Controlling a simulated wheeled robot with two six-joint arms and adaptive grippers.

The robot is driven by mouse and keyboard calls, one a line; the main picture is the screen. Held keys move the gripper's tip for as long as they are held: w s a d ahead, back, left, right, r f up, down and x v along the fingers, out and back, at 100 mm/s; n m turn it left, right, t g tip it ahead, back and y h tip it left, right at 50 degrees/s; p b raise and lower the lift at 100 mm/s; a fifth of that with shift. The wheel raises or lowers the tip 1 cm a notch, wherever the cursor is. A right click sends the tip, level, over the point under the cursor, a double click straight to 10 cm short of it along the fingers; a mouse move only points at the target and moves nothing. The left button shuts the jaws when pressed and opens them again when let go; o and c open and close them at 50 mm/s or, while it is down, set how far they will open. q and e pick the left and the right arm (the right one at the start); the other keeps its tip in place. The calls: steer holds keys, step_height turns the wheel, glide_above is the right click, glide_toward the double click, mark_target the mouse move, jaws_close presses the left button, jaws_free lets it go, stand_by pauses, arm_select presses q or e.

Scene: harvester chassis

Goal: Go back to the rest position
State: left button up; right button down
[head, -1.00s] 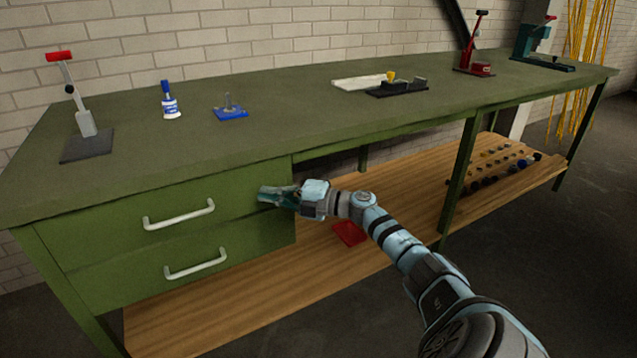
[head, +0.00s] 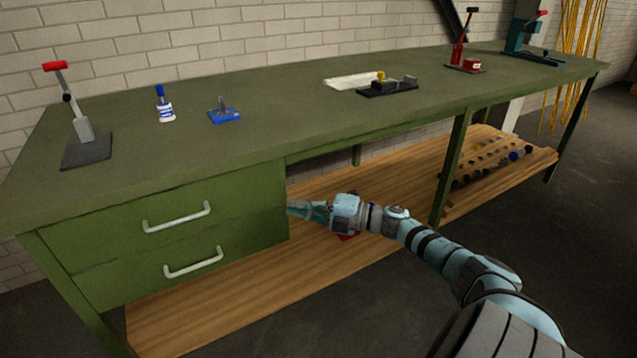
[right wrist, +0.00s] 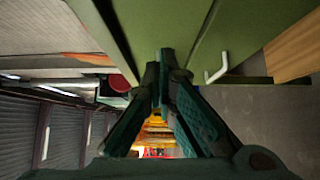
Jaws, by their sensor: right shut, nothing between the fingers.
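My right gripper (head: 306,209) is shut and empty. In the head view it is beside the right end of the green drawer unit (head: 130,259), below the bench top's front edge. In the right wrist view the fingers of the gripper (right wrist: 163,62) meet at their tips, with the green drawer front and a white handle (right wrist: 216,68) close by. My left gripper is not in view.
The green workbench (head: 250,142) carries a red-handled press (head: 83,125), a blue-capped bottle (head: 165,106), a blue fixture (head: 224,115) and a black fixture (head: 388,88). A wooden lower shelf (head: 240,290) lies beneath. A red item there is partly hidden by my arm. Both drawers look closed. Dark floor is free in front.

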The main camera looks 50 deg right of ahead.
steer(key=v, duration=0.2)
steer(key=shift+s+d+p, duration=0.1)
steer(key=shift+s+p, duration=0.25)
steer(key=shift+p, duration=0.05)
steer(key=shift+f, duration=0.1)
